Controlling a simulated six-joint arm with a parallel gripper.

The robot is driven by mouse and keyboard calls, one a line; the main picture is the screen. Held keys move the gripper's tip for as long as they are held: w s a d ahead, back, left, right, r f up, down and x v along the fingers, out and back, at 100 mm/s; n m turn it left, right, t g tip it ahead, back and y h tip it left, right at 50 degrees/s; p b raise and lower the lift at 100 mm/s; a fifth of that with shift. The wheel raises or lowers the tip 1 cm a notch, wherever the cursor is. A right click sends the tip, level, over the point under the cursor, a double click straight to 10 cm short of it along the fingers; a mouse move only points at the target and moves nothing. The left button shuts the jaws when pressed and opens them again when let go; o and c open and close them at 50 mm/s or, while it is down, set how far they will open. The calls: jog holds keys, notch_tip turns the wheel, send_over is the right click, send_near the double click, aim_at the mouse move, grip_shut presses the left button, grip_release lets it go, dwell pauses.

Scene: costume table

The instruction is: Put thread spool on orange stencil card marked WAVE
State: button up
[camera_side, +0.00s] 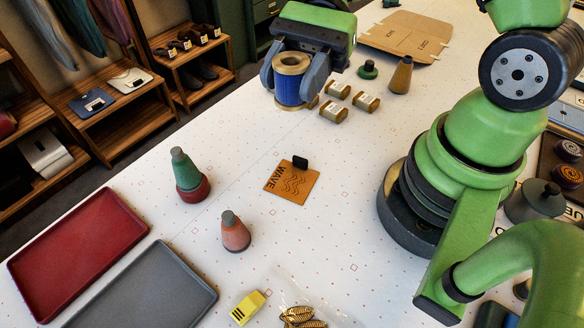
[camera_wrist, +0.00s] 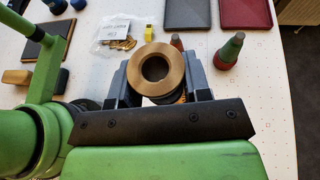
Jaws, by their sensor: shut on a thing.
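The thread spool (camera_side: 289,85) is blue with gold-brown ends. My gripper (camera_side: 292,84) is shut on it and holds it upright above the far part of the table. In the wrist view, the spool's round end with its hole (camera_wrist: 156,69) shows between the fingers. The orange stencil card (camera_side: 291,184) marked WAVE lies flat mid-table, nearer the side camera than the spool, with a small black tab standing at its upper edge. In the wrist view only a sliver of orange shows beside the spool; most of the card is hidden.
A green cone on a red base (camera_side: 188,175) and an orange cone (camera_side: 235,232) stand left of the card. A red tray (camera_side: 77,249) and a grey tray (camera_side: 150,291) lie front left. Several small tan blocks (camera_side: 334,111) sit near the spool. Table around the card is clear.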

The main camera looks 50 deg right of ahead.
aim_at(293, 180)
notch_tip(293, 180, down, 17)
jog(key=shift+f, duration=0.15)
dwell(0.5)
jog(key=shift+f, duration=0.15)
jog(key=o, duration=0.9)
jog(key=shift+o, duration=0.2)
